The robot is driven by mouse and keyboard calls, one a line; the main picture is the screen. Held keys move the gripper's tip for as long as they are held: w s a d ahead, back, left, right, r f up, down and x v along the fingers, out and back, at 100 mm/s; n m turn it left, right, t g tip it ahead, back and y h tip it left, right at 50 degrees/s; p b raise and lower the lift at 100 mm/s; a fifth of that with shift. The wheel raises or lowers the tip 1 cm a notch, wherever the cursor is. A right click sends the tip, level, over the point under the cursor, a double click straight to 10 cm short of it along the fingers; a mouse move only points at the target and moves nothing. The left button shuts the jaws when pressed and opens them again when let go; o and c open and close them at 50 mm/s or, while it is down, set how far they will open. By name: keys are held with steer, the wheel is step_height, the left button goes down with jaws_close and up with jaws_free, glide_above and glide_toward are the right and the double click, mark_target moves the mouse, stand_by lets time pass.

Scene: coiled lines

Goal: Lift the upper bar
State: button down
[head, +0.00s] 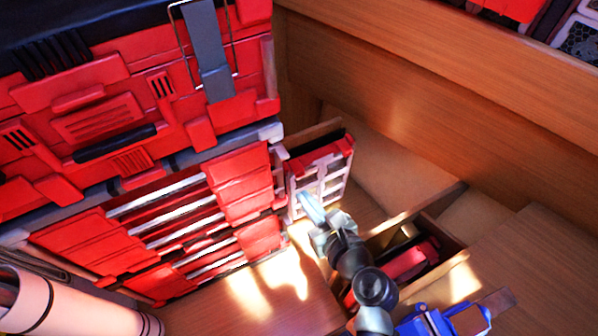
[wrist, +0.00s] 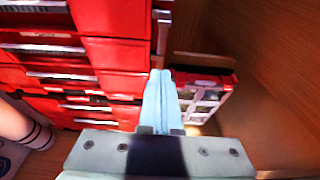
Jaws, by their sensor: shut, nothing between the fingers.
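Several pale metal bars run across the front of a red cabinet in the head view; the uppermost bar (head: 160,195) spans its middle section. Pale bars also show at the left of the wrist view, one high up (wrist: 42,48). I cannot tell for sure which bar the task means. My gripper (head: 307,203) is shut and empty, its light-blue fingers pressed together, and they show in the wrist view (wrist: 157,85). It is right of the cabinet, in front of a small red unit with a white lattice (head: 322,180), and apart from the uppermost bar.
A wooden wall (head: 430,100) rises at the back right. An open wooden box (head: 440,238) with a red object inside stands right of my arm. A pale roll (head: 60,305) lies at the lower left. Sunlit wooden floor (head: 250,300) is clear before the cabinet.

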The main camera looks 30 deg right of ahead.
steer(key=b+x, duration=0.5)
steer(key=x, duration=0.4)
step_height(320, 180, up, 4)
steer(key=p, duration=0.3)
step_height(320, 180, up, 3)
steer(key=p, duration=0.3)
steer(key=shift+w, duration=0.15)
steer(key=b, duration=0.4)
glide_toward(280, 150)
steer(key=s+f, duration=0.1)
steer(key=s, duration=0.1)
steer(key=s+f, duration=0.2)
